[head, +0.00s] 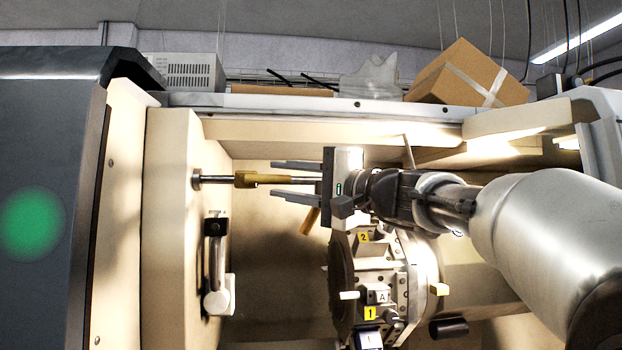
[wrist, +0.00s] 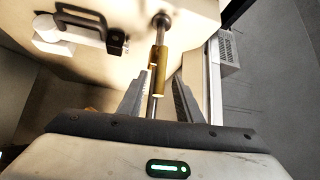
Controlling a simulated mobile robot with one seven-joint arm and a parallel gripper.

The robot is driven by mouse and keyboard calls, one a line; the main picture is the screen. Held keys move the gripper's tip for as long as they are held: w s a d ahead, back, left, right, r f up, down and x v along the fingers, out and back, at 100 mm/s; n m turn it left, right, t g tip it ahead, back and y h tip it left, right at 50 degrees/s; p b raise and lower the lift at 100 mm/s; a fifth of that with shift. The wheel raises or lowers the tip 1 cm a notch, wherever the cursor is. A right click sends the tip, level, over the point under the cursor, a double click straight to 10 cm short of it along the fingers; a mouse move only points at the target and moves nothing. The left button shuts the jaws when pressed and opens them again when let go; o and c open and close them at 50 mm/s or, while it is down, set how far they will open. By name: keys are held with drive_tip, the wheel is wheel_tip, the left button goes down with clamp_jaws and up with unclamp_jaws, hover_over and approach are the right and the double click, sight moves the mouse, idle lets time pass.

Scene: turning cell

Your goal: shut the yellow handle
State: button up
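The yellow handle (head: 262,179) shows in the head view as a brass-yellow piece lying along a horizontal metal pipe (head: 216,179) that comes out of the cream wall. In the wrist view the yellow handle (wrist: 159,82) lies lengthwise along the pipe (wrist: 161,30), straight ahead. My gripper (head: 273,179) is open, with one finger above and one below the pipe line in the head view. In the wrist view my gripper (wrist: 158,84) has a finger on each side of the handle's near end, with gaps visible. Contact is not visible.
A dark grab handle with a white block (head: 217,290) is on the cream wall below the pipe. A round tool turret (head: 385,285) with yellow number tags stands below my gripper. An orange-yellow piece (head: 311,220) shows just below the gripper. A cardboard box (head: 455,72) sits above.

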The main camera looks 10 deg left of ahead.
clamp_jaws()
